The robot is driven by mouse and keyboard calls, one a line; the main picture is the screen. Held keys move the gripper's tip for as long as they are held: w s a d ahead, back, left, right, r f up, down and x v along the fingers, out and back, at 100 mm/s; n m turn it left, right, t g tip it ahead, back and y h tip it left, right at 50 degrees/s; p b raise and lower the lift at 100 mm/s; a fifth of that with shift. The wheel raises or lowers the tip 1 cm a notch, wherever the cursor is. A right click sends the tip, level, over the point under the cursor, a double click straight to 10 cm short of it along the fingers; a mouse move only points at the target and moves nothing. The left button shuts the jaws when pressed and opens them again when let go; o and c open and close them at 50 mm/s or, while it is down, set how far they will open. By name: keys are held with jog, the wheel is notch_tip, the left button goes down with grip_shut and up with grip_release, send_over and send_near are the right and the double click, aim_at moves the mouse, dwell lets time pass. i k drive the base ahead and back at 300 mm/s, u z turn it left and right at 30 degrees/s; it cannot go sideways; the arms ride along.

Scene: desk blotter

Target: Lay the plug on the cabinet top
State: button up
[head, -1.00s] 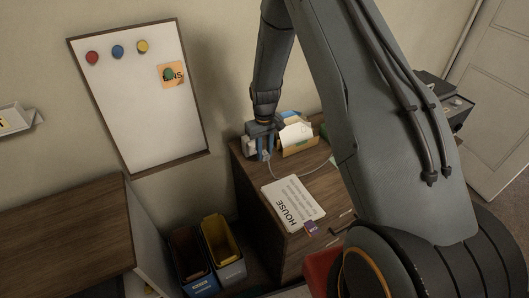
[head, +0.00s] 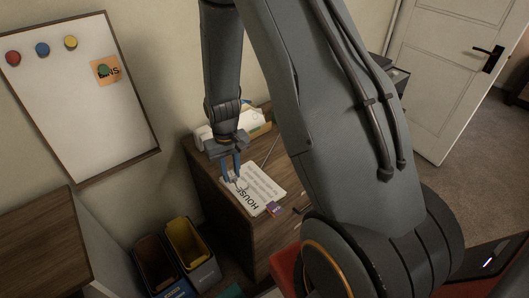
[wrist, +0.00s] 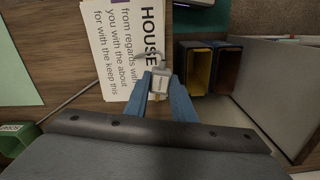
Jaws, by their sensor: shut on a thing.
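My gripper (head: 234,172) is above the desk top, over the near left part of the HOUSE sheet. Its blue fingers are shut on the plug, a pale grey block with a cable. The plug (wrist: 161,83) shows between the fingertips (wrist: 161,92) in the wrist view, with a gold-coloured part towards the gripper. In the head view the fingers mostly hide it. A wooden top (head: 40,232) on a grey-sided unit, which looks like the cabinet, is at the lower left, apart from the gripper. Its visible top is bare.
The HOUSE sheet (head: 258,188) lies on the desk (head: 238,225). A purple card (head: 275,209) is by its near edge. A white power strip (head: 203,138) stands at the back. A yellow bin (head: 187,240) and a brown bin (head: 153,262) stand on the floor between desk and cabinet.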

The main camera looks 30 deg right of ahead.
aim_at(279, 156)
jog(key=z, duration=0.05)
jog(key=k, duration=1.1)
jog(key=z, duration=0.65)
jog(key=i, duration=1.25)
jog(key=u, duration=0.3)
